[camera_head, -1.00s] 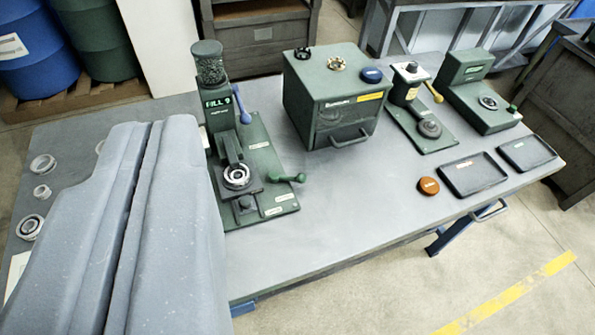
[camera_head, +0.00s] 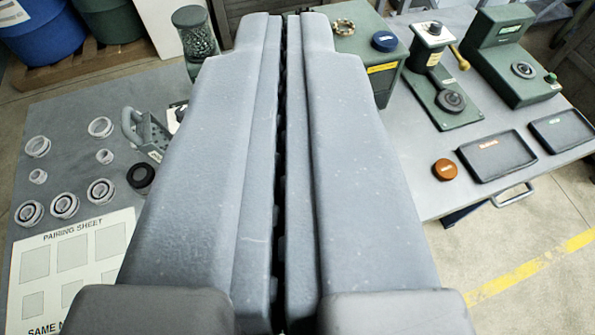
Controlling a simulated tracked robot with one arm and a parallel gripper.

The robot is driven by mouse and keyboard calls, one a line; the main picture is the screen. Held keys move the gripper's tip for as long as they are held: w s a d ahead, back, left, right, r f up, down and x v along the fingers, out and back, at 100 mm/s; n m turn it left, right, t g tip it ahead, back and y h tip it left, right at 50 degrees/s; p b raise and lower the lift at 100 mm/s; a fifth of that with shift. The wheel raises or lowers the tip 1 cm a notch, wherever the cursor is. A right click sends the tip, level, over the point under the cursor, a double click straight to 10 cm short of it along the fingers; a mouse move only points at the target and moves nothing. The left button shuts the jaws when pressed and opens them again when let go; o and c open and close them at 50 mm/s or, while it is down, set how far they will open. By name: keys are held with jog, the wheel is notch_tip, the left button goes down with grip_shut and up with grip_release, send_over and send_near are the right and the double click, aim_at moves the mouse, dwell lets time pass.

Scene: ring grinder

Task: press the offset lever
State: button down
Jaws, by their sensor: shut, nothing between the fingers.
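My gripper (camera_head: 286,22) fills the middle of the view, its two long grey fingers closed side by side with a thin dark seam between them. It holds nothing. It hides most of the filling machine, whose jar of small pieces (camera_head: 198,42) shows left of the fingertips. A yellow-tipped lever (camera_head: 459,58) stands on the small green press (camera_head: 433,78) right of the gripper, clear of the fingers. No readable label tells me which lever is the offset lever. The filling machine's blue and green levers are not visible now.
Several rings (camera_head: 64,205) and a pairing sheet (camera_head: 75,258) lie at left. A green box (camera_head: 362,50) is partly hidden behind the fingers. Right are another green machine (camera_head: 510,55), an orange disc (camera_head: 445,169) and two dark trays (camera_head: 495,156). Bare table lies before the small press.

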jog(key=w+a+f+g+p, duration=0.1)
jog(key=w+f, duration=0.4)
jog(key=f, duration=0.4)
jog(key=w+a+f+g+p, duration=0.1)
jog(key=w+f+g, duration=0.1)
jog(key=w+f, duration=0.55)
notch_tip(320, 180, down, 25)
jog(key=d+m+g+h+p, duration=0.1)
jog(key=d+g+p, duration=0.1)
jog(key=g, duration=0.1)
jog(key=shift+m, duration=0.3)
jog(key=shift+w, duration=0.15)
jog(key=x, duration=0.9)
jog(key=shift+w+d+f, duration=0.1)
jog(key=shift+w+f, duration=0.05)
jog(key=shift+f, duration=0.2)
jog(key=shift+w+d+f, duration=0.1)
jog(key=shift+w, duration=0.45)
jog(key=shift+w+d+f, duration=0.1)
jog(key=shift+w, duration=0.4)
jog(key=shift+w+d+f, duration=0.1)
jog(key=shift+w+f, duration=0.1)
jog(key=shift+w, duration=0.8)
